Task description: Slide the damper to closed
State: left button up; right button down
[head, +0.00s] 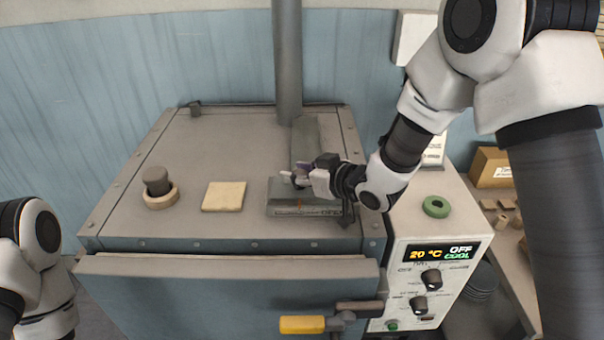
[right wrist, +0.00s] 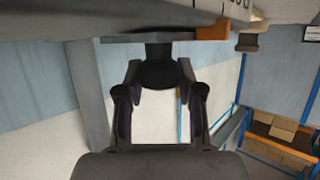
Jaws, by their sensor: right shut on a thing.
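The damper (head: 282,193) is a grey sliding plate assembly on top of the dryer, in front of the grey vertical pipe. Its front edge carries a marked strip (head: 306,212) too small to read. My right gripper (head: 298,178) reaches in from the right over the damper and is shut on its dark knob (right wrist: 160,68). In the right wrist view the two fingers stand on either side of the knob. An orange pointer (right wrist: 212,32) sits beside tick marks there. The damper's exact setting cannot be read. My left arm shows at the lower left; its gripper is out of view.
The vertical pipe (head: 288,60) rises behind the damper. A control box (head: 432,278) with a lit display and a green ring (head: 436,206) stands right.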

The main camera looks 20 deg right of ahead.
jog(key=c, duration=1.1)
grip_release()
jog(key=shift+s+f, duration=0.15)
jog(key=shift+f, duration=0.05)
jog(key=o, duration=0.4)
jog(key=shift+a, duration=0.5)
jog(key=shift+d+r, duration=0.15)
jog(key=shift+d, duration=0.15)
pick_arm(q)
jog(key=shift+a+f, duration=0.1)
jog(key=shift+a, duration=0.1)
pick_arm(e)
jog(key=v, duration=1.1)
jog(key=shift+s, duration=0.2)
jog(key=shift+a+r, duration=0.1)
